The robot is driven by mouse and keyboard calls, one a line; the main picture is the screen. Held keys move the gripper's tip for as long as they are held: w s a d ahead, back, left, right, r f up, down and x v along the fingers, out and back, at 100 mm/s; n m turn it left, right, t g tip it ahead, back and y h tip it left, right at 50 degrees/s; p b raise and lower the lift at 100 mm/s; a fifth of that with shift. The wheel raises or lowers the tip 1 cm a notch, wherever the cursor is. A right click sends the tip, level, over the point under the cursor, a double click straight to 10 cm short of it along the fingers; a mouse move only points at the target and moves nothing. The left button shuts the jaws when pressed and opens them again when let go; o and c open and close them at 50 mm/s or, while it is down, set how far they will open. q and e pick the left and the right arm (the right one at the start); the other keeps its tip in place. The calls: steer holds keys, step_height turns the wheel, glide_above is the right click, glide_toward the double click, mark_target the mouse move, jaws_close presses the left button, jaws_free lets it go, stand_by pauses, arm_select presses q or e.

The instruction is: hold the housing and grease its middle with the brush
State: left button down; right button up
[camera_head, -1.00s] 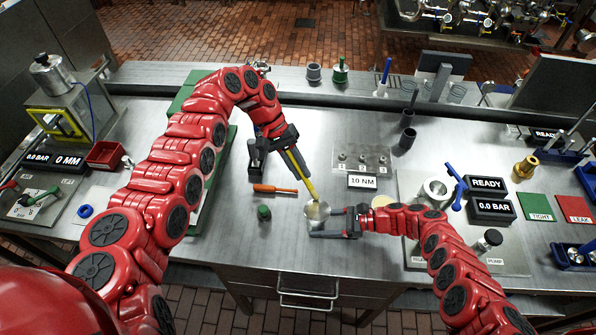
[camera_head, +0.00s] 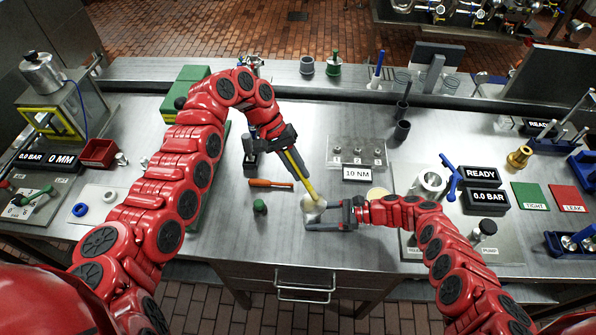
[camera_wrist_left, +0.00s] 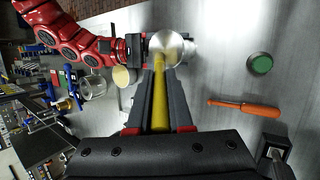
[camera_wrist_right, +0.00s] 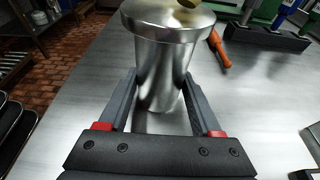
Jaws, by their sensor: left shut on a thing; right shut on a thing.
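The housing (camera_wrist_right: 163,70) is a shiny metal cylinder with a wider rim. My right gripper (camera_wrist_right: 157,105) is shut on it and holds it upright over the steel table. In the head view the housing (camera_head: 312,208) sits at the table's front middle. My left gripper (camera_wrist_left: 160,95) is shut on the yellow-handled brush (camera_wrist_left: 160,114). The brush (camera_head: 304,177) slants down to the housing's top. Its tip shows at the rim in the right wrist view, but whether it touches the inside is hidden.
An orange screwdriver (camera_head: 270,184) and a green-topped item (camera_head: 260,207) lie left of the housing. A 10 NM sign (camera_head: 357,174) stands behind it before a plate with numbered posts (camera_head: 357,152). A press fixture (camera_head: 428,183) and a READY display (camera_head: 481,173) are to the right.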

arm_select(q)
steer(key=shift+w+r, duration=0.15)
steer(key=shift+w, duration=0.95)
step_height(320, 180, up, 6)
step_height(320, 180, up, 3)
stand_by(0.6)
stand_by(0.6)
